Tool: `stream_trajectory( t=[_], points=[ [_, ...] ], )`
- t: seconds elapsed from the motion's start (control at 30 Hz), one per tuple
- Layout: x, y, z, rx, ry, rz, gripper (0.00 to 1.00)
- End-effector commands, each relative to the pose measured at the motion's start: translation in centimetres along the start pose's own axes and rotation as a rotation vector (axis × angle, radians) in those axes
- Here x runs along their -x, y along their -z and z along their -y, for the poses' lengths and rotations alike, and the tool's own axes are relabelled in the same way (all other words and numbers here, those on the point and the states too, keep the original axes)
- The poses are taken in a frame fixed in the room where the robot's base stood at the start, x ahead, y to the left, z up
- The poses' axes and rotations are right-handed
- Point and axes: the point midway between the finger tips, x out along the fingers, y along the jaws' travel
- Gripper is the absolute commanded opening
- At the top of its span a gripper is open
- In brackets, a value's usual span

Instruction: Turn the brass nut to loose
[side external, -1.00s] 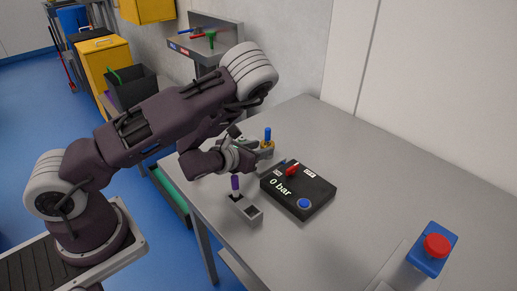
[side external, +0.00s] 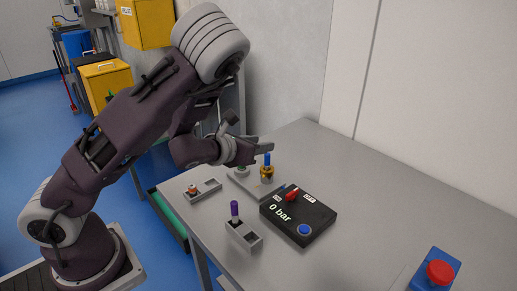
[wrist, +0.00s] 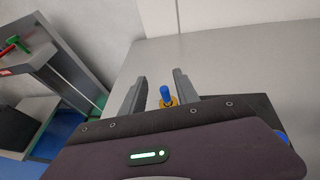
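The brass nut (side external: 267,174) stands on a grey plate (side external: 247,187) on the bench, with a blue pin (side external: 267,159) rising from its top. In the wrist view, the blue pin (wrist: 166,93) and a piece of the brass nut (wrist: 173,101) show between my two fingers; the nut's lower part is hidden by my gripper's body. My gripper (side external: 266,147) is open, with its fingers apart near the height of the pin's top and above the nut. I cannot tell the nut's turn position.
A black box (side external: 322,217) reading 0 bar, with red and blue knobs, stands right of the plate. A red button (side external: 440,272) is far right. The bench's back right is clear.

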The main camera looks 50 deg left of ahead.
Motion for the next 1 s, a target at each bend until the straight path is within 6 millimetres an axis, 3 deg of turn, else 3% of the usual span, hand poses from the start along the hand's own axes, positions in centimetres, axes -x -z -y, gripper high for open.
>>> stream_trajectory(
  t=[0.17, 0.37, 0.7, 1.0],
  points=[
    [0.2, -0.7, 0.1, 0.002, 0.003, 0.004, 0.37],
    [1.9, -4.9, 0.2, 0.005, 0.007, 0.009, 0.37],
    [-1.3, -5.4, -0.1, -0.138, 0.306, 0.001, 0.37],
    [-0.3, -5.1, -3.3, -0.254, 0.616, 0.008, 0.37]
  ],
)
